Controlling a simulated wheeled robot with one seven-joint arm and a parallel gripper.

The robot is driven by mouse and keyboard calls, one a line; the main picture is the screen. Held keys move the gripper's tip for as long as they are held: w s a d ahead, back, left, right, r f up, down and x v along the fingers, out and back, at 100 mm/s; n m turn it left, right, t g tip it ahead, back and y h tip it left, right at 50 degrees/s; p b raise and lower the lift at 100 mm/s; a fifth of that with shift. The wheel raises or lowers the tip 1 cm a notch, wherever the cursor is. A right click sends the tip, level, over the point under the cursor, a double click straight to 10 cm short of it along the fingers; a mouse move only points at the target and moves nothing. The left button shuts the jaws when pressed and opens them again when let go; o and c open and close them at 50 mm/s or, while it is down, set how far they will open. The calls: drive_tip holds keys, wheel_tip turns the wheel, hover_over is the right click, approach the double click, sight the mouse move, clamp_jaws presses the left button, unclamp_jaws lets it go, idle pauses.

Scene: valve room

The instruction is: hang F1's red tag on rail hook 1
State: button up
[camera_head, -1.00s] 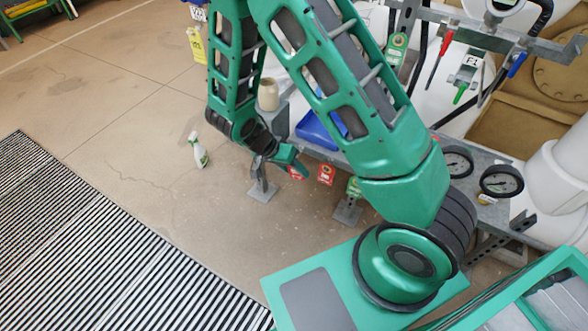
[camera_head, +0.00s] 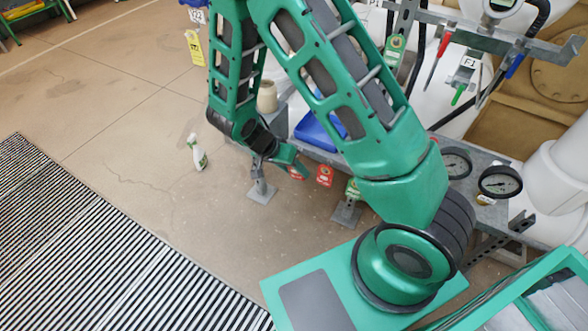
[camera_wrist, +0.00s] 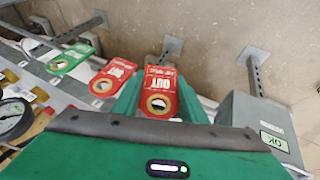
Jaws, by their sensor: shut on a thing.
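My gripper (camera_wrist: 158,108) is shut on a red tag (camera_wrist: 160,90) marked OUT, whose round hole faces the wrist camera. In the head view my gripper (camera_head: 288,162) is low beside the rail, and the held red tag (camera_head: 296,174) shows only in part. A second red tag (camera_wrist: 113,76) hangs just left of it in the wrist view, and in the head view it shows (camera_head: 325,176) right of my gripper. I cannot tell whether the held tag is on a hook; the hooks are hidden or too small to make out.
A green tag (camera_wrist: 70,60) hangs farther left along the rail. A grey box (camera_wrist: 262,122) labelled OK stands close on the right. Gauges (camera_head: 500,181), a blue tray (camera_head: 318,132) and a bracket labelled F1 (camera_head: 468,64) lie beyond my arm.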

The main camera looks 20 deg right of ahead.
drive_tip(key=shift+w+d, duration=0.9)
drive_tip(key=shift+d, duration=0.3)
idle(0.8)
drive_tip(key=shift+f, duration=0.45)
idle(0.5)
drive_tip(key=o, duration=0.9)
drive_tip(key=shift+r, duration=0.15)
